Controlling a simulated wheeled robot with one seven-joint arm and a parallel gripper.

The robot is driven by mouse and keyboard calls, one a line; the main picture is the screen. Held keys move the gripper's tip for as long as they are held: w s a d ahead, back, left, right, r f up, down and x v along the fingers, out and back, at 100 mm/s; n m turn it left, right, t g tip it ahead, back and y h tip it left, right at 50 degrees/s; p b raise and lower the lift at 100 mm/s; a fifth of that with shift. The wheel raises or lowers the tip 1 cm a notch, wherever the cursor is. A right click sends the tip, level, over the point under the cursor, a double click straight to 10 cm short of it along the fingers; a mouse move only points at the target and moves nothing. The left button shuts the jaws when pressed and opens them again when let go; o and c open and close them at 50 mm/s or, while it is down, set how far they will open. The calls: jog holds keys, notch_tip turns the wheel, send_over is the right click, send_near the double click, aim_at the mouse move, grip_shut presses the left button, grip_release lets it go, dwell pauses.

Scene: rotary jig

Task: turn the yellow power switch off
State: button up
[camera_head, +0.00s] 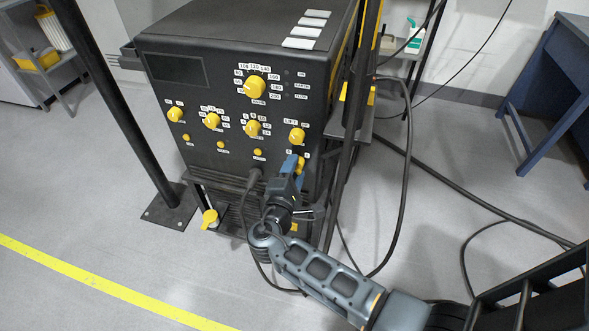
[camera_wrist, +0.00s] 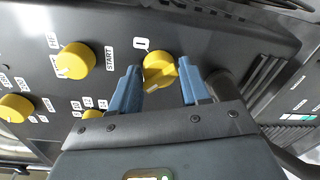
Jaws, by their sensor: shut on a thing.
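The yellow power switch (camera_head: 301,166) is at the lower right of the black machine's front, partly hidden behind my gripper (camera_head: 293,165). In the wrist view the round yellow switch (camera_wrist: 158,70) sits between the two blue fingers of my gripper (camera_wrist: 160,84). A raised grip bar runs across its face, tilted in the picture. A white label marked with a single bar (camera_wrist: 141,44) lies beside it. My gripper is shut on the switch; the exact contact on each side is hard to see.
The black machine (camera_head: 222,130) carries several other yellow knobs, including a START knob (camera_wrist: 77,61) close by. A dark post (camera_head: 343,150) stands right of the panel. A black cable (camera_head: 252,183) plugs in below. Cables lie on the floor at right.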

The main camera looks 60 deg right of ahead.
jog(key=shift+w+r, duration=0.1)
jog(key=shift+r, duration=0.1)
jog(key=o, duration=1)
jog(key=shift+f, duration=0.1)
jog(key=shift+c, duration=0.2)
jog(key=v, duration=0.7)
jog(key=shift+s+a, duration=0.2)
jog(key=shift+a, duration=0.15)
jog(key=shift+f, duration=0.1)
